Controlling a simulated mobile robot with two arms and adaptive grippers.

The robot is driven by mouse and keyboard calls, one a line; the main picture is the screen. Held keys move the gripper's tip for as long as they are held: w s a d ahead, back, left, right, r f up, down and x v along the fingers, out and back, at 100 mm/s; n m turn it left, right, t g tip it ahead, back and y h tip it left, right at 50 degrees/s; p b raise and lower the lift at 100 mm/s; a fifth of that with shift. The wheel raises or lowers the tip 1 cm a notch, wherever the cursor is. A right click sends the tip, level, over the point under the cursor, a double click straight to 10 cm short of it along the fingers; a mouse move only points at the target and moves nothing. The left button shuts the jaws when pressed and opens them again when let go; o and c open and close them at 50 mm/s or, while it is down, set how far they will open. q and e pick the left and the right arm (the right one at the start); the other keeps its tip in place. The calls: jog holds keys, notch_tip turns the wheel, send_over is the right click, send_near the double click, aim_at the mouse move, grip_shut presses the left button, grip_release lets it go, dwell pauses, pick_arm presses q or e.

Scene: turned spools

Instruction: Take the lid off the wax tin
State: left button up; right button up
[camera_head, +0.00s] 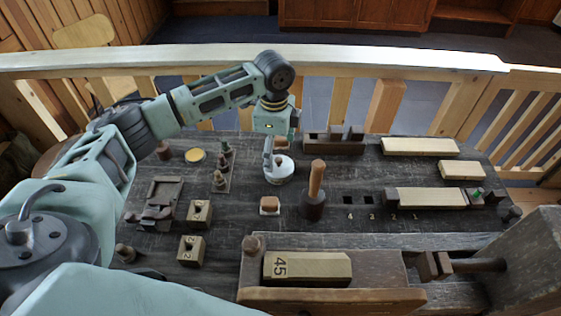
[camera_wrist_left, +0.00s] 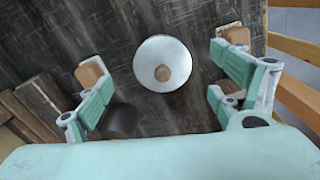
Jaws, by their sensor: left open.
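The wax tin (camera_head: 281,173) is a low round white tin on the dark bench, with its lid on. My right gripper is not in view.
A mallet (camera_head: 315,205) with its handle up stands close right of the tin. A small block with a brown top (camera_head: 269,205) is in front. A slotted rack (camera_head: 333,146) stands behind. Numbered blocks (camera_head: 191,249) and a vise with a block marked 45 (camera_head: 307,267) are nearer.

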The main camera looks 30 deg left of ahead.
aim_at(277, 159)
pick_arm(q)
jog(key=f, duration=0.2)
jog(key=f+p, duration=0.1)
jog(key=shift+d+f, duration=0.25)
jog(key=shift+f, duration=0.15)
jog(key=shift+w+f, duration=0.1)
jog(key=shift+f, duration=0.45)
jog(key=c, duration=1)
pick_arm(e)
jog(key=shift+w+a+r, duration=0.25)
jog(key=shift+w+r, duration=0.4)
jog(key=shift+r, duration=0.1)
